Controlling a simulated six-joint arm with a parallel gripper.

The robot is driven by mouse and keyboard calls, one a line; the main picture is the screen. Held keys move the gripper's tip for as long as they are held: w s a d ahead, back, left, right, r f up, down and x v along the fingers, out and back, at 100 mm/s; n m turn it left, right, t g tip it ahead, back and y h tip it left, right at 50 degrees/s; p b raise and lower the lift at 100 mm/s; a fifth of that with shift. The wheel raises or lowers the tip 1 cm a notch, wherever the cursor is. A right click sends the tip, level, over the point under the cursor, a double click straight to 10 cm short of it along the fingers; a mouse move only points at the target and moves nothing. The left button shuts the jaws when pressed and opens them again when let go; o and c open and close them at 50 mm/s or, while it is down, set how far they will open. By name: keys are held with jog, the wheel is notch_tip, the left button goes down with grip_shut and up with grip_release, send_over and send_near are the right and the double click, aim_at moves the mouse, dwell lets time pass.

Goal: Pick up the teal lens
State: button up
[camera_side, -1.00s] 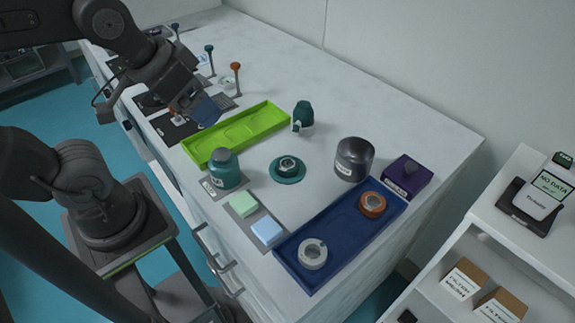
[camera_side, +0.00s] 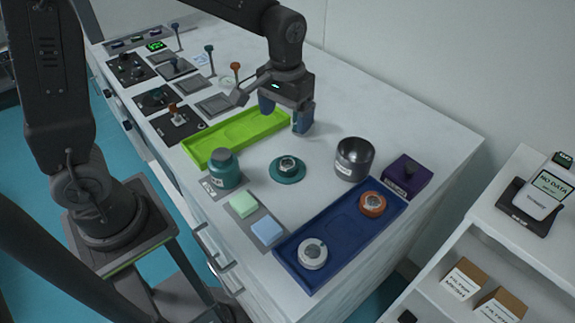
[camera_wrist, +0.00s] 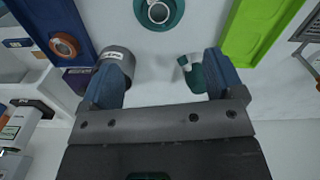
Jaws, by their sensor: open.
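The teal lens (camera_side: 287,168), a small ring-shaped piece in a flat teal round base, lies on the white table between the green tray and the blue tray. It also shows in the wrist view (camera_wrist: 158,12), at the top and partly cut off. My gripper (camera_side: 285,114) is open and empty, pointing down behind the lens near the green tray's right end. In the wrist view, the blue fingers of my gripper (camera_wrist: 163,82) stand wide apart, with the lens ahead of them. A dark teal bottle (camera_wrist: 194,74) shows beside the right finger there; the gripper hides it in the side view.
A green tray (camera_side: 208,151) and teal jar (camera_side: 225,172) are left of the lens. A dark cup (camera_side: 354,160), purple box (camera_side: 404,177) and blue tray (camera_side: 336,248) holding grey and orange rings are to its right. Table behind the cup is clear.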

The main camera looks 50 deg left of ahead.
aim_at(288, 163)
notch_tip(288, 163, down, 14)
jog(key=shift+w+d, duration=0.1)
jog(key=shift+w, duration=0.05)
dwell(0.5)
jog(key=c, duration=1.1)
jog(key=shift+r, duration=0.15)
